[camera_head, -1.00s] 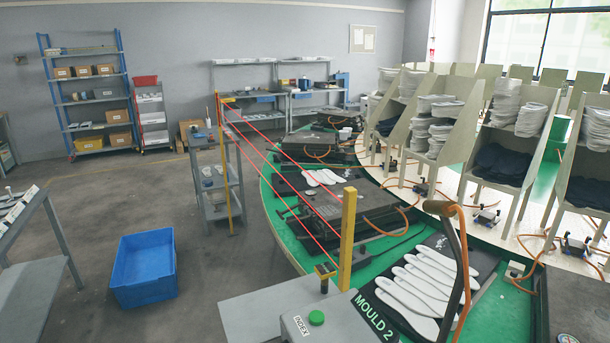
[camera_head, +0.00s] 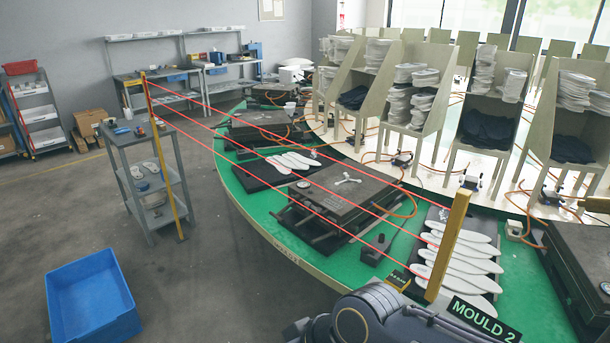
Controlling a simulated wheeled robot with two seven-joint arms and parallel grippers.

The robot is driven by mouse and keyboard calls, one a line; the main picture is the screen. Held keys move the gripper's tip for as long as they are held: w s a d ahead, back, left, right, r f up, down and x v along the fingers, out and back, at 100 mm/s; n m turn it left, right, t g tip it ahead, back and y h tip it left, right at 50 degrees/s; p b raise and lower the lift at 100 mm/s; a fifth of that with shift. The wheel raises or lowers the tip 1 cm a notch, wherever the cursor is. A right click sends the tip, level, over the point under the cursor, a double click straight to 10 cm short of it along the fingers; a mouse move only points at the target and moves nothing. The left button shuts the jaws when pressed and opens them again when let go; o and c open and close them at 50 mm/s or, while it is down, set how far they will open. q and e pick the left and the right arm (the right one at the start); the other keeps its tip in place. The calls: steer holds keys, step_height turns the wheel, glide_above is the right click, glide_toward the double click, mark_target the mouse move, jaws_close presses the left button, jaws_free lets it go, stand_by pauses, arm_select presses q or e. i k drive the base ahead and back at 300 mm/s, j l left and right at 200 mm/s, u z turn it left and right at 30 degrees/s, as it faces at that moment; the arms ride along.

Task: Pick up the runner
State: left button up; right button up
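A small white branched piece (camera_head: 347,181), which looks like the runner, lies on top of the dark mould block (camera_head: 335,194) in the middle of the green carousel (camera_head: 236,188). Nothing touches it except the block beneath. A dark grey part of one of my arms shows at the bottom centre, well in front of the block. Its fingers are not visible, and I cannot tell which arm it is. Neither gripper shows in the view.
A yellow post (camera_head: 448,246) with red beams running to a far yellow post (camera_head: 164,155) stands between me and the block. White insoles (camera_head: 462,256) lie on a dark plate at right. A blue crate (camera_head: 92,300) and a grey trolley (camera_head: 146,180) stand left.

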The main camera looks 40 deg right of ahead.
mark_target(344, 173)
steer(key=i+z, duration=0.25)
steer(key=i, duration=0.2)
steer(key=i+j+z, duration=0.25)
steer(key=i, duration=0.15)
steer(key=i+j+z, duration=0.1)
steer(key=i+z, duration=0.15)
steer(key=i, duration=0.2)
steer(key=i+z, duration=0.25)
steer(key=z, duration=0.2)
steer(key=i+z, duration=0.2)
steer(key=z, duration=0.25)
steer(key=i+j+z, duration=0.2)
steer(key=z, duration=0.25)
steer(key=i+j+z, duration=0.15)
steer(key=z, duration=0.3)
steer(key=i+j+z, duration=0.1)
steer(key=j+z, duration=0.25)
steer(key=z, duration=0.15)
steer(key=i+j+z, duration=0.2)
steer(key=z, duration=0.2)
steer(key=i+j+z, duration=0.1)
steer(key=j+z, duration=0.3)
steer(key=i+j+z, duration=0.1)
steer(key=j+z, duration=0.7)
steer(key=j, duration=0.1)
